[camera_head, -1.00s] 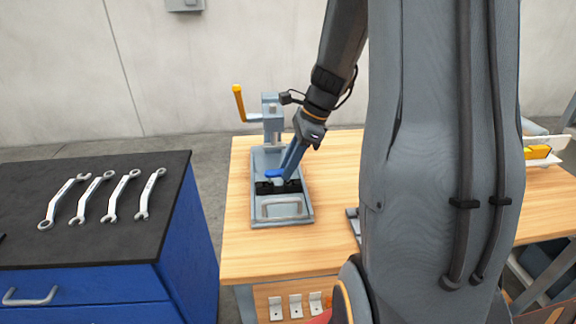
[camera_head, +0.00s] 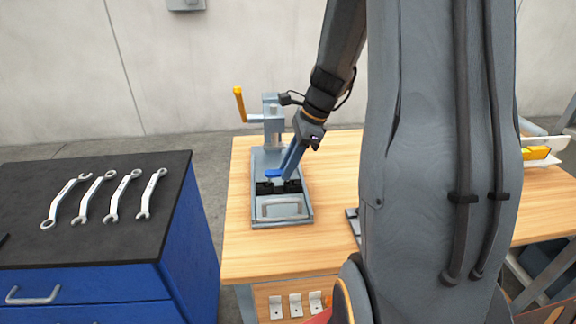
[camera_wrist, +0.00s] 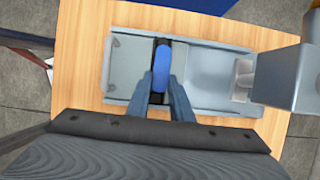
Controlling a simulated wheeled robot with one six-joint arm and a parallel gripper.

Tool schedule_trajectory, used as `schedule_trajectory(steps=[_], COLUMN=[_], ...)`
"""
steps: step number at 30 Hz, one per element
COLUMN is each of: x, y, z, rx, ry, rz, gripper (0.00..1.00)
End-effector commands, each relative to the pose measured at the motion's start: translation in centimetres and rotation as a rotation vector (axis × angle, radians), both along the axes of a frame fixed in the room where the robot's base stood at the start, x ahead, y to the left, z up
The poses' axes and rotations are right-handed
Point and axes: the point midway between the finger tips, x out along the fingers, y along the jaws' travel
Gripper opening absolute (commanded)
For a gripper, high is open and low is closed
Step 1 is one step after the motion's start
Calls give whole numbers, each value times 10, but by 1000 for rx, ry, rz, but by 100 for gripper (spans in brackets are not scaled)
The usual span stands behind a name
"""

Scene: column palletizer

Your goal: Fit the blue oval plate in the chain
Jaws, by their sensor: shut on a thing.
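The blue oval plate (camera_head: 275,173) is between the fingertips of my gripper (camera_head: 285,174), above the black chain piece (camera_head: 278,187) on the grey fixture. In the wrist view the blue plate (camera_wrist: 163,68) sticks out beyond the fingers of my gripper (camera_wrist: 162,92), which are shut on it. The dark chain (camera_wrist: 158,98) shows below and beside it. I cannot tell whether the plate touches the chain.
The grey fixture (camera_head: 283,221) lies on a wooden table (camera_head: 250,250), with a press column and a yellow-handled lever (camera_head: 240,103) behind. A blue cabinet (camera_head: 190,225) with several wrenches (camera_head: 108,196) stands at left. Yellow and white items (camera_head: 537,152) lie at right.

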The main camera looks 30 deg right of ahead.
Motion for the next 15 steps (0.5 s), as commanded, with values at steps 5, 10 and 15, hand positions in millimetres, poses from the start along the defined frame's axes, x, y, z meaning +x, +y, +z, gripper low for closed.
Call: schedule_trajectory(steps=[5,10,15], x=[0,0,-1], y=[0,0,0], z=[0,-1,-6], rx=[0,0,1], ry=[0,0,1], rz=[0,-1,-1], gripper=[0,0,0])
